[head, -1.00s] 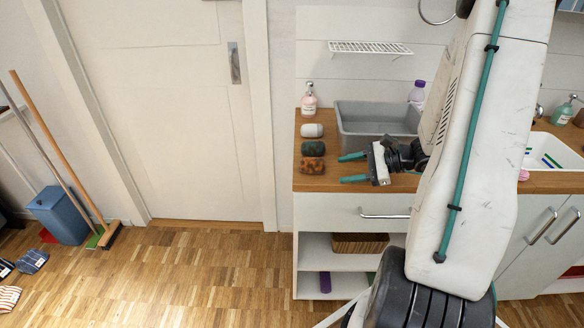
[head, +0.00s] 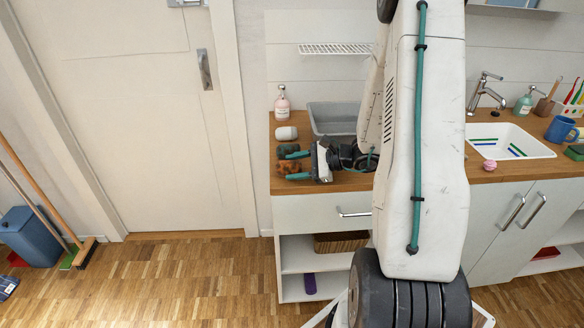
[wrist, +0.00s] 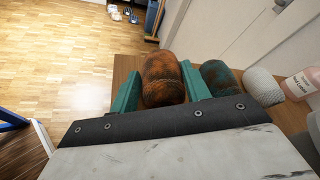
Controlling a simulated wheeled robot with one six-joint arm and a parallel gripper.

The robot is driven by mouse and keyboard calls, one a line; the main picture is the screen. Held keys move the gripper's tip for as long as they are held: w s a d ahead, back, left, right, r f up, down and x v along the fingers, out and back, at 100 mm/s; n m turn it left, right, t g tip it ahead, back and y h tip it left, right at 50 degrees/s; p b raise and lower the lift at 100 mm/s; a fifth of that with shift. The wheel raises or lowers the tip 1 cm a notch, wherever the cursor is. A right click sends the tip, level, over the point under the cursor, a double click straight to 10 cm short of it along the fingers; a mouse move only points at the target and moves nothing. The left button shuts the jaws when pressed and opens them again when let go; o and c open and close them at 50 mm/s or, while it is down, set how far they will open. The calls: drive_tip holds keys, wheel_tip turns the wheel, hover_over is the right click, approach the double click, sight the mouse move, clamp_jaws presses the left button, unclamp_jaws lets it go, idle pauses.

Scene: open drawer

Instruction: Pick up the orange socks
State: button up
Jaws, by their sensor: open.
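The orange socks (wrist: 163,80), a rolled brown-orange bundle, lie on the wooden counter near its left end. In the head view the orange socks (head: 287,168) are partly covered by my gripper (head: 295,165). In the wrist view my gripper (wrist: 160,88) is open, with one teal finger on each side of the bundle. The right finger lies between it and a dark green-and-orange sock roll (wrist: 220,77). I cannot tell whether the fingers touch the bundle.
A white roll (head: 286,133) and a pink soap bottle (head: 282,103) stand behind on the counter (head: 350,181). A grey basin (head: 333,118) is to the right. A drawer handle (head: 353,213) juts out below. Open floor (head: 190,280) lies left.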

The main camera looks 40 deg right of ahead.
drive_tip(key=c, duration=0.6)
